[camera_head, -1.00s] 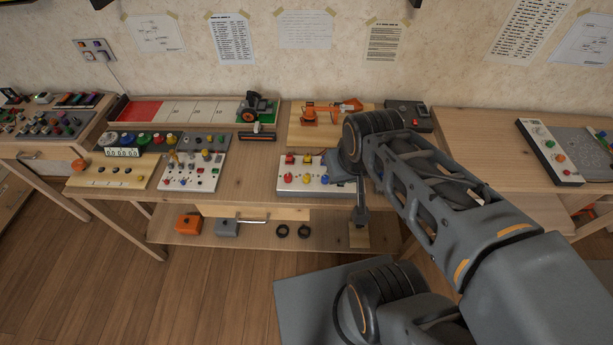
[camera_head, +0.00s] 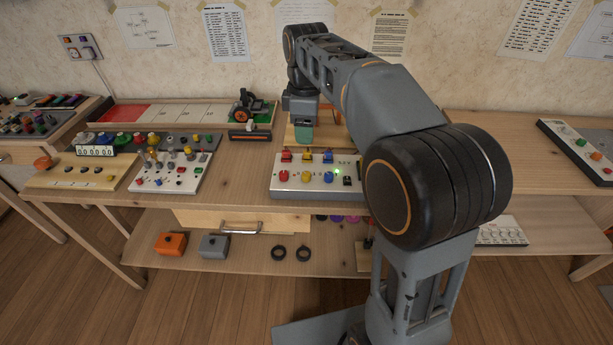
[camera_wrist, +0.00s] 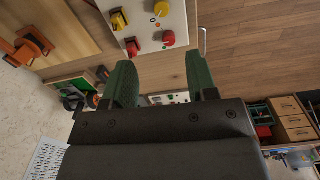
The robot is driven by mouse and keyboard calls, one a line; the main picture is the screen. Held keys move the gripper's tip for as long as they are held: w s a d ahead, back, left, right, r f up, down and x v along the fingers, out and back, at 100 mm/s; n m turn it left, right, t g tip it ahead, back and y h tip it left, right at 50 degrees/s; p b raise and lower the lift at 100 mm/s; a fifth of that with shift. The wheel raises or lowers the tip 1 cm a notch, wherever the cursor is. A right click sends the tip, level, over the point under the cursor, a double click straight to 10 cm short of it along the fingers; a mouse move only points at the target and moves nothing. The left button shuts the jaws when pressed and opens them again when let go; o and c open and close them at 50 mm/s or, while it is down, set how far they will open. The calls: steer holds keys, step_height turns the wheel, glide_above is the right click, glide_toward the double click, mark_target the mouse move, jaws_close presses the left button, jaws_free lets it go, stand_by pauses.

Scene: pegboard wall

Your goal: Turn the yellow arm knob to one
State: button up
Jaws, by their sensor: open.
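The white control panel (camera_head: 271,187) lies on the middle table. A round yellow knob (camera_head: 307,176) sits in its front row, between a red knob (camera_head: 284,175) and a blue knob (camera_head: 328,177). In the wrist view the panel (camera_wrist: 183,18) is at the top, with a round yellow knob (camera_wrist: 161,8) near the upper edge and a red knob (camera_wrist: 168,38) below it. My gripper (camera_head: 304,138) hangs behind the panel, apart from the knobs. In the wrist view its green fingers (camera_wrist: 161,80) are spread with nothing between them. The knob's pointer is too small to read.
A row of small levers sits behind the knobs, and a green light (camera_head: 337,172) glows on the panel. An orange model arm (camera_wrist: 28,45) stands beside the panel in the wrist view. Another knob panel (camera_head: 160,186) lies to the left. Bare tabletop (camera_head: 237,175) separates the panels.

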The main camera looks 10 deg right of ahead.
mark_target(306, 174)
steer(key=shift+n, duration=0.4)
step_height(306, 174, down, 14)
steer(key=b, duration=0.4)
steer(key=shift+s, duration=0.1)
steer(key=c, duration=0.9)
